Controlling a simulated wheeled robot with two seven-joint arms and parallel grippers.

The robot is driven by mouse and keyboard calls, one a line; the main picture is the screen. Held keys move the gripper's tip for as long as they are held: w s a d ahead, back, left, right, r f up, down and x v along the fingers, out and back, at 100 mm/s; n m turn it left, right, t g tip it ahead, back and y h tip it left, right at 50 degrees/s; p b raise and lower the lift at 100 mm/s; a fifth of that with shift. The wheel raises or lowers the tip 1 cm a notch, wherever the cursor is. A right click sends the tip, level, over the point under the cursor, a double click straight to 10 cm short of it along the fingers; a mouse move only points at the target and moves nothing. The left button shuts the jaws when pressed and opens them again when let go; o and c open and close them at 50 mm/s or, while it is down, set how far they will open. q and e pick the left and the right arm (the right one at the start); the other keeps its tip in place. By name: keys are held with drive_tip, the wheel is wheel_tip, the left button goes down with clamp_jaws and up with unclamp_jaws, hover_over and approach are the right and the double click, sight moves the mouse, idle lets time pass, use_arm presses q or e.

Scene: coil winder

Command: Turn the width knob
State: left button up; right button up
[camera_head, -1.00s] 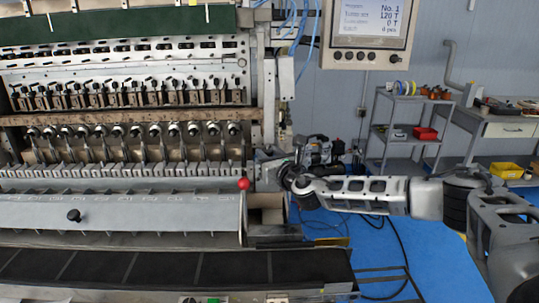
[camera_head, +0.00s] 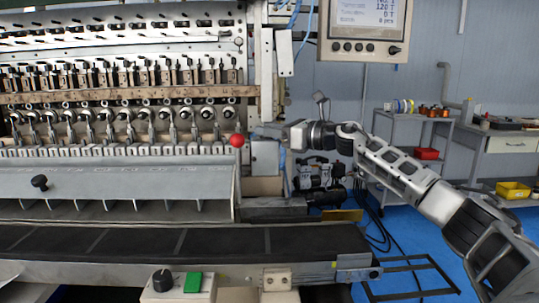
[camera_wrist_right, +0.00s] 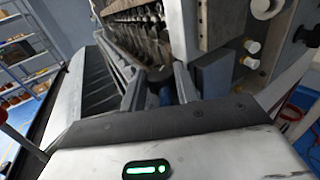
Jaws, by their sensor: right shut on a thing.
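My right gripper (camera_head: 258,130) is at the right end of the coil winder (camera_head: 120,95), just right of the red ball lever (camera_head: 237,140). In the right wrist view the two grey fingers (camera_wrist_right: 158,86) are closed in around a dark round knob-like part (camera_wrist_right: 160,74). I take this for the width knob, but the fingers and the machine frame hide most of it. In the head view the held part is too small to make out. My left gripper is not in view.
A black knob (camera_head: 40,182) sits on the grey front cover. A control box (camera_head: 180,290) with a black dial and green button stands in front of the dark belt (camera_head: 150,240). The display (camera_head: 365,28) hangs above right. A shelf trolley (camera_head: 415,150) stands behind my right arm.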

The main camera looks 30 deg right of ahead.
drive_tip(key=shift+w+d+r+n+g+y, duration=0.1)
drive_tip(key=shift+n+g+y, duration=0.3)
drive_tip(key=shift+y, duration=0.1)
drive_tip(key=shift+w+d+r+n+g+y, duration=0.1)
drive_tip(key=shift+n+g+y, duration=0.2)
drive_tip(key=shift+n+y, duration=0.15)
drive_tip(key=shift+y, duration=0.35)
drive_tip(key=shift+s+f+n+g, duration=0.1)
drive_tip(key=shift+f+n+g, duration=0.05)
drive_tip(key=shift+n+g, duration=0.25)
drive_tip(key=o, duration=1)
drive_tip(key=shift+c, duration=0.2)
